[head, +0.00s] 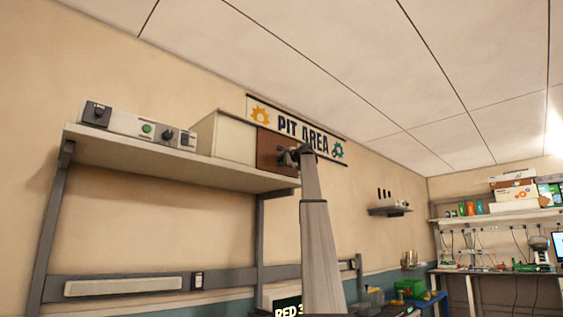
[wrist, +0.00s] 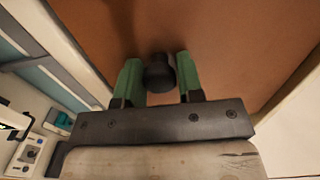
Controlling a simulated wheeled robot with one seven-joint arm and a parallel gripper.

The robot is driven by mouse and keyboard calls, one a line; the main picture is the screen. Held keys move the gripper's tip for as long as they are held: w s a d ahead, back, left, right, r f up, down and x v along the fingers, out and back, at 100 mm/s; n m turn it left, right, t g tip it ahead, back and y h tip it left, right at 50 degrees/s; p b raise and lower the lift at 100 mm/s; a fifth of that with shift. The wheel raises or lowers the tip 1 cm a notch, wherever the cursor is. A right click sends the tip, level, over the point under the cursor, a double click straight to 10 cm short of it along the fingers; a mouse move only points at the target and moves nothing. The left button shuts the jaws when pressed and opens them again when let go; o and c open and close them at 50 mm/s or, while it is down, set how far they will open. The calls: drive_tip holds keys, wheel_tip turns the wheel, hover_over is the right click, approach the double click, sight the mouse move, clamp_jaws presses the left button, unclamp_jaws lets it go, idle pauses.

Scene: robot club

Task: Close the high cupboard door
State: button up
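The high cupboard (head: 234,139) is a cream box standing on the right end of a wall shelf. Its brown door panel (head: 269,146) shows at the box's right side in the head view. The same brown panel (wrist: 230,45) fills most of the wrist view. I cannot tell how far the door stands from closed. A dark round knob (wrist: 159,73) on the panel sits between the two green fingertips of my gripper (wrist: 158,75) and fills the gap between them. In the head view my gripper (head: 288,156) is raised against the brown panel and partly hides it.
The shelf (head: 150,158) carries a control box (head: 140,128) left of the cupboard. A "PIT AREA" sign (head: 300,133) hangs on the wall behind. A small shelf (head: 389,211) and a cluttered workbench stand farther right. Open air lies right of the cupboard.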

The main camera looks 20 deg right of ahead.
drive_tip(key=o, duration=0.3)
drive_tip(key=shift+w+d, duration=0.1)
drive_tip(key=shift+d, duration=0.15)
drive_tip(key=v, duration=1)
drive_tip(key=shift+s, duration=0.4)
drive_tip(key=shift+d, duration=0.1)
